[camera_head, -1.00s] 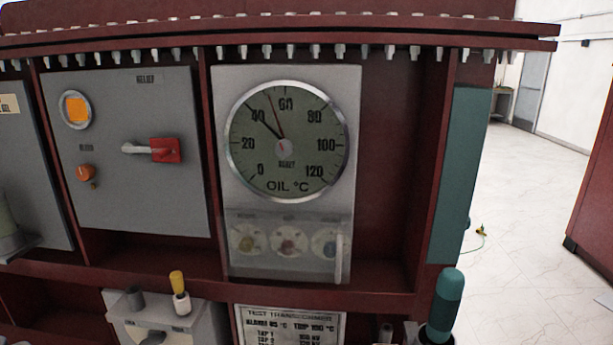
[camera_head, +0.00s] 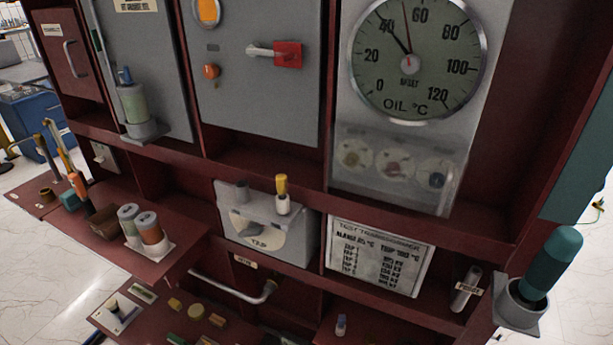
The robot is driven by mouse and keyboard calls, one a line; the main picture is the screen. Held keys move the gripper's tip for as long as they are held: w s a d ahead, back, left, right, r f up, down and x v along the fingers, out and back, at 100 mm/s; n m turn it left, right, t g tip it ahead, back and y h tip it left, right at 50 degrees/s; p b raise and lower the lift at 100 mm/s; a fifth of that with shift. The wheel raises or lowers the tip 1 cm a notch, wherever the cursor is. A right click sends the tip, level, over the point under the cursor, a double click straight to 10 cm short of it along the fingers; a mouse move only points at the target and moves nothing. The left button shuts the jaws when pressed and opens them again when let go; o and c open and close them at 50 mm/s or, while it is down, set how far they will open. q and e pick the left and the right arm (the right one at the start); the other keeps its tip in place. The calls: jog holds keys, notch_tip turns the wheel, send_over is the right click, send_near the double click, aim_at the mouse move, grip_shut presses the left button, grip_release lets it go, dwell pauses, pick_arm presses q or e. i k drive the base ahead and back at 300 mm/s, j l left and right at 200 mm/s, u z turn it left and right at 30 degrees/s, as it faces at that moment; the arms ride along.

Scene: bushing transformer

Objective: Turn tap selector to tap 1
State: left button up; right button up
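The tap selector (camera_head: 264,229) is a grey box with a pale round dial marked "TAP" on its front, low in the middle of the red transformer panel. A yellow-topped pin (camera_head: 281,193) stands in a white collar on the box's top, beside a grey stub. The dial's pointer setting is too small to read. A rating plate (camera_head: 380,256) to its right lists several taps with kV values. Neither of my grippers shows in the head view.
An oil gauge (camera_head: 417,58) and a clear cover over several dials sit above right. A teal-handled tool (camera_head: 552,265) stands in a holder at right. A red shelf (camera_head: 150,215) at left carries jars. A pipe (camera_head: 232,291) runs below the selector.

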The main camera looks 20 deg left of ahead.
aim_at(254, 229)
jog(key=j+u, duration=0.2)
jog(key=j, duration=1.85)
